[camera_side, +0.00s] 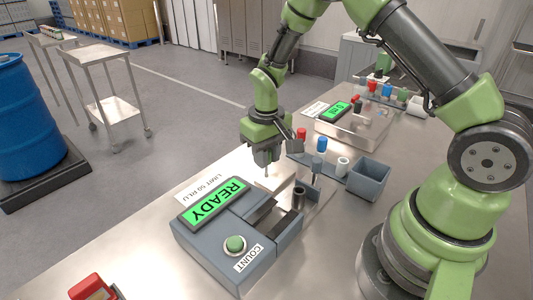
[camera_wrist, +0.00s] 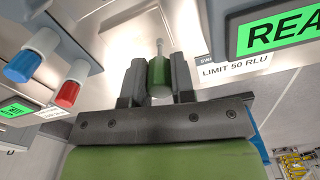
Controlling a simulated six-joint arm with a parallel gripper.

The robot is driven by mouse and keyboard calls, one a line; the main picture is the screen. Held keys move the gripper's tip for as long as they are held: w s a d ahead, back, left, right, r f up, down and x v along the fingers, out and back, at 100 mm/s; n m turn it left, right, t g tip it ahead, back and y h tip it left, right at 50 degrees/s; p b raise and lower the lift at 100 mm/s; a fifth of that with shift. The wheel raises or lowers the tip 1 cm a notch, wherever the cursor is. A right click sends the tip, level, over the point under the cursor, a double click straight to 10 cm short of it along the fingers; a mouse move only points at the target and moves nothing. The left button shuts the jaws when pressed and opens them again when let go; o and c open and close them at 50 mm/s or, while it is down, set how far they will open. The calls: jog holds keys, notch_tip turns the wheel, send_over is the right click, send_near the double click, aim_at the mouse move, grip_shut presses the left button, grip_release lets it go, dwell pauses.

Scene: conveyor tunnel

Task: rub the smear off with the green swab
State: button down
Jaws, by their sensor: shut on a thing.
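My gripper (camera_side: 266,158) points down over a pale plate (camera_side: 238,183) in the middle of the bench. In the wrist view my gripper (camera_wrist: 158,88) is shut on the green swab (camera_wrist: 159,76), held by its green body between the two dark fingers. The swab's thin white tip (camera_wrist: 160,48) sticks out past the fingers. In the side view the tip is close to the plate; I cannot tell whether it touches. I cannot make out the smear in either view.
A grey reader (camera_side: 205,239) with a green READY screen stands in front of the plate. A second green-screened device (camera_side: 340,110) is farther back.

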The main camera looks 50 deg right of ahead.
jog(key=shift+f, duration=1)
jog(key=shift+d+r, duration=0.1)
jog(key=shift+d, duration=3.3)
jog(key=shift+s+a+f, duration=0.1)
jog(key=shift+a+f, duration=0.1)
jog(key=shift+a, duration=1.7)
jog(key=shift+a+r, duration=0.1)
jog(key=shift+a, duration=1.45)
jog(key=shift+r, duration=3.05)
